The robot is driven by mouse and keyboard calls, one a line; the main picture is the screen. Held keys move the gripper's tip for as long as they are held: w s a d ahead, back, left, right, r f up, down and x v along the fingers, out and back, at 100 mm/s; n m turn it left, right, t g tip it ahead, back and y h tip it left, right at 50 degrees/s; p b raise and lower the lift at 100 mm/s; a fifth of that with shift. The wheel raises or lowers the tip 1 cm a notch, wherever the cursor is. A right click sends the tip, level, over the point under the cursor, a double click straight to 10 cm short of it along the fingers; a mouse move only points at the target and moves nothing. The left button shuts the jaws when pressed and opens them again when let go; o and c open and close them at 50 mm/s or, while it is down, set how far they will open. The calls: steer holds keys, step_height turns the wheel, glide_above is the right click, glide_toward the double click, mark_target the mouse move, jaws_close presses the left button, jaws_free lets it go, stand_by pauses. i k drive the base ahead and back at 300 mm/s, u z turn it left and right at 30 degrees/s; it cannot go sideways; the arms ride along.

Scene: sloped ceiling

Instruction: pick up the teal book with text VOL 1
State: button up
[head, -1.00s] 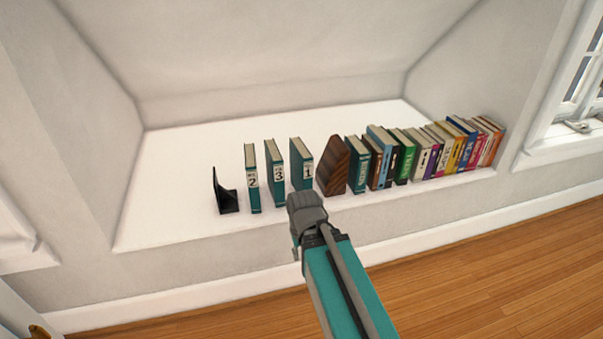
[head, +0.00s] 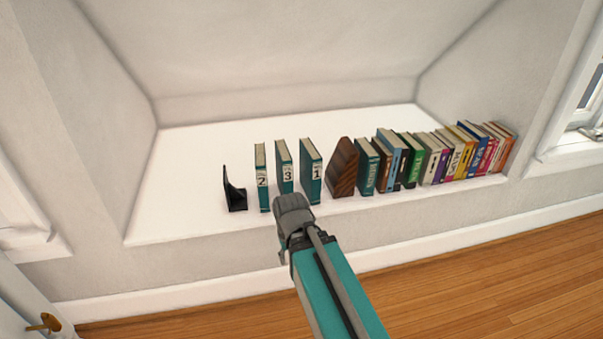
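The teal book marked 1 (head: 311,172) stands upright on the white ledge, between the teal book marked 3 (head: 284,165) and a brown wooden bookend (head: 342,168). A teal book marked 2 (head: 262,180) stands to the left of book 3. My gripper (head: 288,208) is in front of the ledge, low and to the left of book 1, and covers the foot of book 3. Its fingers are hidden behind its own body, so I cannot see whether it is open. Book 1 stands apart from it in the picture.
A black bookend (head: 235,196) stands at the left end of the books. A row of several mixed books (head: 440,156) fills the right of the ledge (head: 180,205). The ledge behind and left of the books is bare. A window (head: 585,110) is at the right.

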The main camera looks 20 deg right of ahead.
mark_target(310, 161)
steer(key=u, duration=0.15)
steer(key=k, duration=1.55)
steer(key=z, duration=0.4)
steer(key=i, duration=1)
steer(key=u, duration=0.05)
